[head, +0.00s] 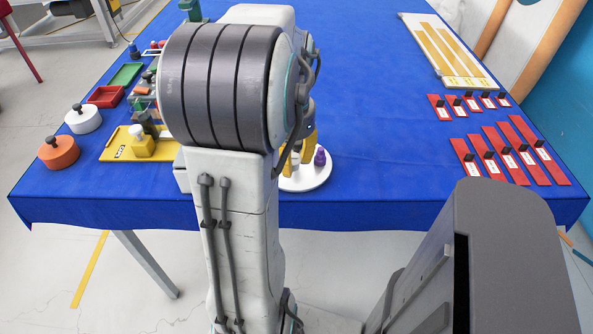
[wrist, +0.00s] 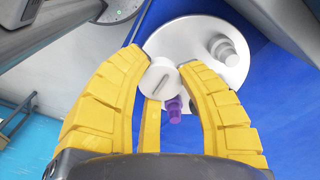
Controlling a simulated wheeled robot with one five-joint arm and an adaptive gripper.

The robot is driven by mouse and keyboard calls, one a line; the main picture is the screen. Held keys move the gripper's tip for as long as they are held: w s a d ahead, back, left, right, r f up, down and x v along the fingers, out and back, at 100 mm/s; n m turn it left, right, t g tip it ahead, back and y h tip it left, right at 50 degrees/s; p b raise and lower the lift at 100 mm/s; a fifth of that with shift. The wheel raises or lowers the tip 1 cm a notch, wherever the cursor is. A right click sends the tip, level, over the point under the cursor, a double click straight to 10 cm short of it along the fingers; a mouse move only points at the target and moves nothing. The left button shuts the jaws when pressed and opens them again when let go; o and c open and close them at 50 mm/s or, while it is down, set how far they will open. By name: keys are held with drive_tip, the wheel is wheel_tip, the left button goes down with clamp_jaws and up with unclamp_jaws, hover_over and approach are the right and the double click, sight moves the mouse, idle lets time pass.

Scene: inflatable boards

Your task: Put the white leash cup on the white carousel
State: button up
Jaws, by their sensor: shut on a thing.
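My gripper (wrist: 160,68) has yellow ribbed fingers, shut on the white leash cup (wrist: 160,80), a small round piece with a slot across its face. The white carousel (wrist: 182,38) is a round disc behind and beyond the cup in the wrist view. A stepped whitish cup (wrist: 224,49) and a purple cup (wrist: 174,108) stand on it. In the head view the carousel (head: 308,182) sits near the table's front edge, with the purple cup (head: 319,157) on it. My arm partly hides it. I cannot tell whether the held cup touches the disc.
On the blue table (head: 390,160), a yellow tray (head: 113,147) with a yellow cup, orange (head: 58,154) and white (head: 83,121) knobbed discs, and red and green trays lie left. Red boards (head: 503,153) and a striped white board (head: 447,50) lie right. The middle right is clear.

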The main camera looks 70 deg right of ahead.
sight(297, 180)
drive_tip(key=shift+s+d+f, duration=0.35)
drive_tip(key=shift+d+f, duration=0.1)
drive_tip(key=shift+d, duration=0.1)
drive_tip(key=shift+f, duration=2)
drive_tip(key=shift+f+b, duration=0.2)
drive_tip(key=shift+b, duration=0.25)
drive_tip(key=o, duration=0.9)
drive_tip(key=shift+c, duration=0.2)
wheel_tip(297, 180, up, 12)
drive_tip(key=shift+r+p, duration=0.25)
drive_tip(key=shift+p, duration=1)
